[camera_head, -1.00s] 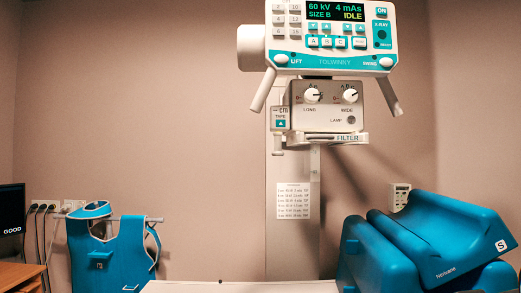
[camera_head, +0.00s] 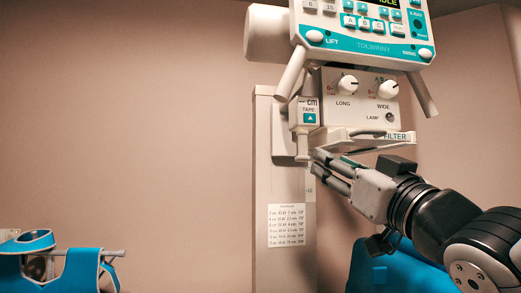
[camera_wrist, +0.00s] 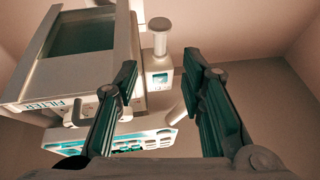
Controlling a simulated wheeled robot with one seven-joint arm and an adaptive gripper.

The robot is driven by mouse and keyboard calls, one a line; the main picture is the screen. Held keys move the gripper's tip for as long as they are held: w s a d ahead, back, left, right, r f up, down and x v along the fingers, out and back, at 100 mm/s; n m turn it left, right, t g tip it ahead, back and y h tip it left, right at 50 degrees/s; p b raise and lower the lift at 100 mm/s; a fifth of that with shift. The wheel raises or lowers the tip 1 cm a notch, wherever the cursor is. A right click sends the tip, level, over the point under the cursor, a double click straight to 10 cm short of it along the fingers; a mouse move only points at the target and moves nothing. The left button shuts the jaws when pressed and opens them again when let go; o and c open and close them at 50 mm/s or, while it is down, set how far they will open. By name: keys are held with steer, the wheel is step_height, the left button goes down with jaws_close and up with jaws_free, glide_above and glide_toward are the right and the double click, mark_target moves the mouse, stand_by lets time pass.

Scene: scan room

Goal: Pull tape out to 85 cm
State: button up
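The white tape unit (camera_head: 308,112), marked TAPE and CM with a teal arrow button, hangs at the left of the X-ray head. A pale pull stem (camera_head: 303,145) with a wider end hangs below it. My gripper (camera_head: 317,161) is just right of this pull end, pointing up-left. In the wrist view my gripper (camera_wrist: 161,62) has its two dark fingers spread apart with nothing clamped. The tape unit (camera_wrist: 160,80) and its pull stem (camera_wrist: 160,38) show in the gap between the fingertips, seemingly beyond them. The length reading is not legible.
The collimator box (camera_head: 352,100) with LONG and WIDE knobs and the FILTER tray (camera_head: 385,138) sit right above my gripper. The console (camera_head: 365,35) is higher. The column (camera_head: 275,210) stands behind. A blue apron (camera_head: 80,268) hangs at lower left.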

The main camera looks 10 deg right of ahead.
mark_target(305, 148)
steer(key=p+x, duration=0.1)
steer(key=x, duration=1.1)
steer(key=shift+w, duration=0.3)
steer(key=shift+c, duration=0.5)
jaws_close()
